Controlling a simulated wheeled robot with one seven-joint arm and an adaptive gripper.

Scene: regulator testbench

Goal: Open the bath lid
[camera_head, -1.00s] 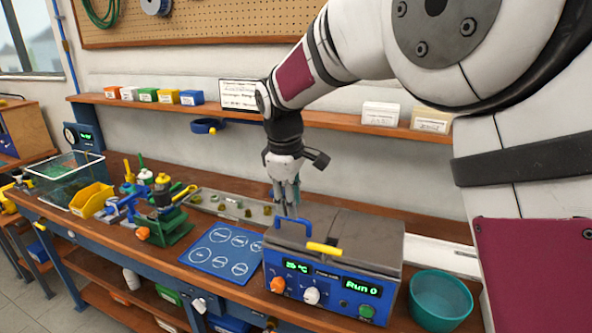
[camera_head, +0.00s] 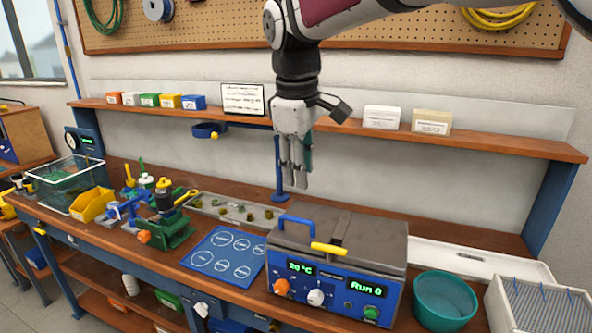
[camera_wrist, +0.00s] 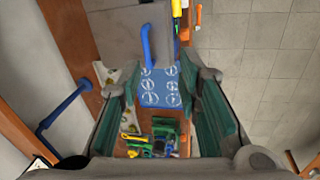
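The bath (camera_head: 335,275) is a blue box with dials and green displays reading 20 °C and Run 0. Its grey lid (camera_head: 375,240) lies flat and shut on top. A blue bar handle (camera_head: 297,220) stands at the lid's left, and a yellow handle (camera_head: 328,249) is at its front edge. My gripper (camera_head: 296,185) hangs fingers down above and behind the lid's left part, apart from it. In the wrist view my gripper (camera_wrist: 165,90) has its teal-lined fingers spread with nothing between them. The blue handle (camera_wrist: 147,47) shows beyond the fingertips.
A blue mat with circles (camera_head: 225,252) lies left of the bath, and a green-and-blue fixture (camera_head: 167,225) stands farther left. A teal bowl (camera_head: 443,300) is close on the right. A shelf (camera_head: 350,130) runs behind my gripper, with a blue post (camera_head: 279,170) below it.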

